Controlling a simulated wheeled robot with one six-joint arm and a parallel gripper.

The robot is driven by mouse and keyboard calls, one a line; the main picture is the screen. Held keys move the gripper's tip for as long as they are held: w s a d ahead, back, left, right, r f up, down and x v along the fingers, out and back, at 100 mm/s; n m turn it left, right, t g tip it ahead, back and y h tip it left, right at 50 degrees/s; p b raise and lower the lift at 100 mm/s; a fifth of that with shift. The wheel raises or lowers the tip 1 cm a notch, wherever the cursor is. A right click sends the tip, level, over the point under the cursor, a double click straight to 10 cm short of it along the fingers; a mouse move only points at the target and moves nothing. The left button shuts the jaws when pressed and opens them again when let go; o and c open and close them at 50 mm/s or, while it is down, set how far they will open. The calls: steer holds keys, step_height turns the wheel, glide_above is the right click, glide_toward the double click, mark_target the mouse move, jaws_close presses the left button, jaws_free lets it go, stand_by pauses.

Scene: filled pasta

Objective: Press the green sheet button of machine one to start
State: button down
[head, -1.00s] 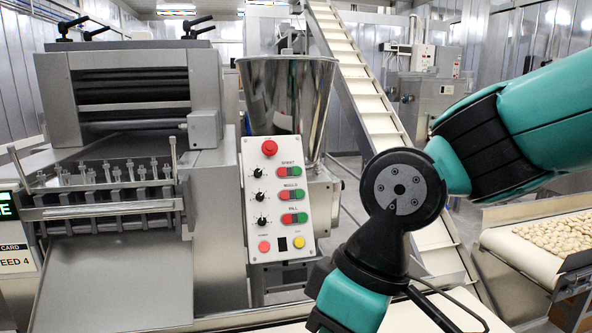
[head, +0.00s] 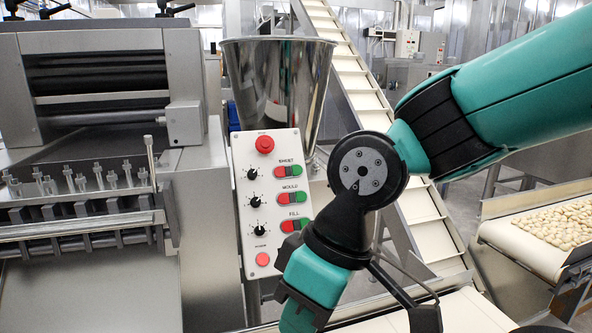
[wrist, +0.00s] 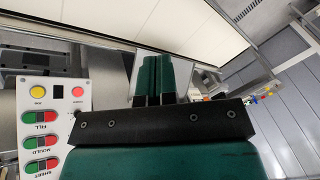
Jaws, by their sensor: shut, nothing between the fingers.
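A white control panel (head: 269,200) stands in the middle of the head view and shows upside down at the left of the wrist view (wrist: 62,110). Its rows are labelled SHEET, MOULD and FILL. The green sheet button (head: 297,171) is the right half of the top pair, beside the red sheet button (head: 281,173). In the wrist view the green sheet button (wrist: 30,167) is at the bottom left. My gripper (wrist: 154,58) is shut and empty, apart from the panel to its side. Its fingertips are not clearly seen in the head view.
My arm covers the panel's lower right corner in the head view. A red stop button (head: 265,144) tops the panel. A steel hopper (head: 275,85) stands behind it. A roller machine (head: 95,75) is left, an inclined conveyor (head: 362,97) behind, and a pasta belt (head: 525,250) right.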

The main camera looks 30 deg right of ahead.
steer(key=w+d+m+t, duration=0.1)
steer(key=w+t, duration=0.2)
steer(key=w, duration=0.6)
steer(key=t+h+p, duration=0.3)
steer(key=t+h, duration=0.1)
steer(key=t, duration=0.6)
glide_toward(297, 170)
steer(key=s+a+f, duration=0.2)
steer(key=s+a, duration=0.3)
steer(key=a, duration=0.5)
steer(key=w+d+r+n+t+h, duration=0.1)
steer(key=w+d+r+n+t, duration=0.2)
steer(key=d+t, duration=0.4)
steer(key=shift+r+n+p, duration=0.4)
steer(key=shift+r+n, duration=0.4)
steer(key=shift+r, duration=0.15)
steer(key=shift+w+d, duration=0.1)
steer(key=shift+w, duration=0.1)
steer(key=shift+w+d+f+p, duration=0.25)
steer(key=shift+w+f+p, duration=0.45)
steer(key=shift+w, duration=0.5)
steer(key=shift+w+d+f+p, duration=0.25)
steer(key=shift+w+f+p, duration=0.15)
steer(key=shift+w+f, duration=0.65)
steer(key=shift+w+d+f+p, duration=0.25)
steer(key=shift+w+f+p, duration=0.35)
steer(key=shift+w, duration=0.8)
steer(key=shift+w, duration=0.1)
